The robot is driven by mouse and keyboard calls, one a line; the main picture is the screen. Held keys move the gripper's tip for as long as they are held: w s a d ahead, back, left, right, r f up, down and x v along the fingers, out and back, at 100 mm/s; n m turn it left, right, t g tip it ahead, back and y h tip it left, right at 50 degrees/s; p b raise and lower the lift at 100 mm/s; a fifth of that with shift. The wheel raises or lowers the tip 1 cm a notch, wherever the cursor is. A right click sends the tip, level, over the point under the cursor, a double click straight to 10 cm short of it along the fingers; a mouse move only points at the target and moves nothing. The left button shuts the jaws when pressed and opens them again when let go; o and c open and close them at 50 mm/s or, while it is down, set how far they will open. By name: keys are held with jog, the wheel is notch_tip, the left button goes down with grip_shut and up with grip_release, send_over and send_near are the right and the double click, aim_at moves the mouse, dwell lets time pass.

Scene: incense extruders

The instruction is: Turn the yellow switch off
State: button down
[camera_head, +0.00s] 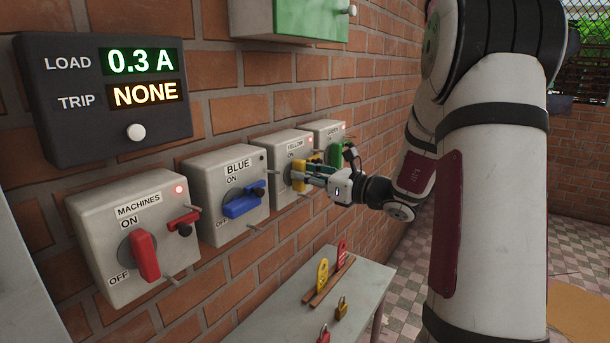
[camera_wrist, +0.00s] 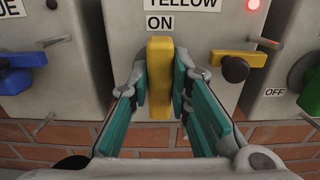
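The yellow switch's box (camera_head: 289,150) is on the brick wall, with a red lamp lit. Its yellow handle (camera_wrist: 160,80) points straight up at the ON label in the wrist view. In the head view the handle (camera_head: 298,175) is partly hidden behind my gripper (camera_head: 310,173). My gripper's teal-padded fingers (camera_wrist: 159,88) stand one on each side of the handle, very close to it. I cannot tell whether both pads press on it. The OFF label of this box is hidden. A smaller yellow lever (camera_wrist: 237,66) sits to the right of the handle.
The blue switch box (camera_head: 225,190) and machines box (camera_head: 135,240) are to the left, the green box (camera_head: 327,133) to the right. A panel (camera_head: 95,85) reads 0.3 A and NONE. A table (camera_head: 372,285) below holds tags and padlocks.

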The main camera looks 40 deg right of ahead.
jog(key=shift+m+p, duration=0.4)
jog(key=m+p, duration=0.3)
jog(key=m, duration=0.2)
jog(key=m+p, duration=0.3)
jog(key=m, duration=0.3)
jog(key=d+m+p, duration=0.1)
jog(key=m+p, duration=0.2)
jog(key=m, duration=0.3)
jog(key=shift+f, duration=0.4)
jog(key=shift+w, duration=0.1)
jog(key=c, duration=1.5)
grip_release()
jog(key=shift+a, duration=0.1)
jog(key=v, duration=1.2)
